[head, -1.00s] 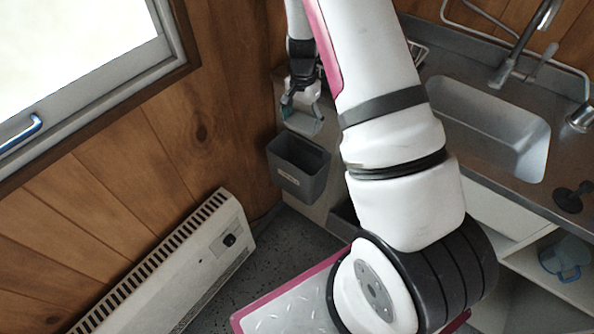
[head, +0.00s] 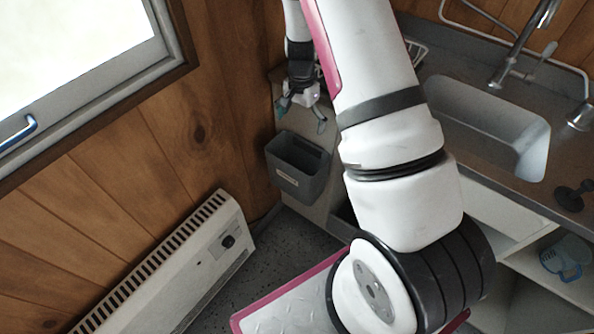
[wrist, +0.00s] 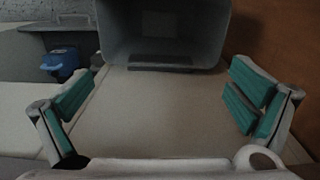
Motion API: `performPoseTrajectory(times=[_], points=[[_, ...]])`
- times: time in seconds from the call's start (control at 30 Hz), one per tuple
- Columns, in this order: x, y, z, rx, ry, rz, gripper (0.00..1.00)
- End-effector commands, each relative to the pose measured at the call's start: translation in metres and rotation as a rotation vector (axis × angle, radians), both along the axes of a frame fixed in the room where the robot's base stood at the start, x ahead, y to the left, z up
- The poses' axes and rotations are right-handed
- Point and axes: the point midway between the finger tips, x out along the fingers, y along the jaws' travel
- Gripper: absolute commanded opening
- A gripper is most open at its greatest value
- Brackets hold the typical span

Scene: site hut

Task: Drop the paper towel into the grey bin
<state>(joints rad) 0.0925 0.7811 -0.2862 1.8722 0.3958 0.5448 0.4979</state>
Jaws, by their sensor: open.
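The grey bin (head: 299,168) hangs at the cabinet end beside the wood wall, its mouth facing up and a pale label on its front. It also shows at the top of the wrist view (wrist: 212,35), cut off by the frame. My gripper (head: 301,118) is above the bin's far side in the head view, its fingers spread apart. In the wrist view its green-padded fingers (wrist: 165,95) are wide apart with nothing between them. I cannot make out the paper towel in either current view; the bin's floor is too dim and partly hidden to tell what lies there.
A counter with a steel sink (head: 490,125) and tap is at the right. A blue jug (head: 562,258) stands on the open shelf below. A white heater (head: 175,268) runs along the wood wall at the left, under the window (head: 75,60).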

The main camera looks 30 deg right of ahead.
Motion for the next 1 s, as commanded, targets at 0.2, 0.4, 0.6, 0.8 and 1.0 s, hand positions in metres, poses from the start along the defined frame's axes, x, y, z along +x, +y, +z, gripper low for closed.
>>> performPoseTrajectory(times=[0.2, 0.4, 0.6, 0.8, 1.0], points=[[0.001, 0.000, 0.039, -0.002, -0.005, 0.002, 1.00], [0.001, 0.000, 0.079, -0.002, -0.006, 0.002, 1.00], [0.001, 0.000, 0.105, -0.001, -0.004, 0.000, 1.00], [0.000, 0.000, 0.114, 0.000, -0.001, 0.001, 1.00], [0.000, 0.000, 0.114, 0.000, -0.001, 0.000, 1.00]])
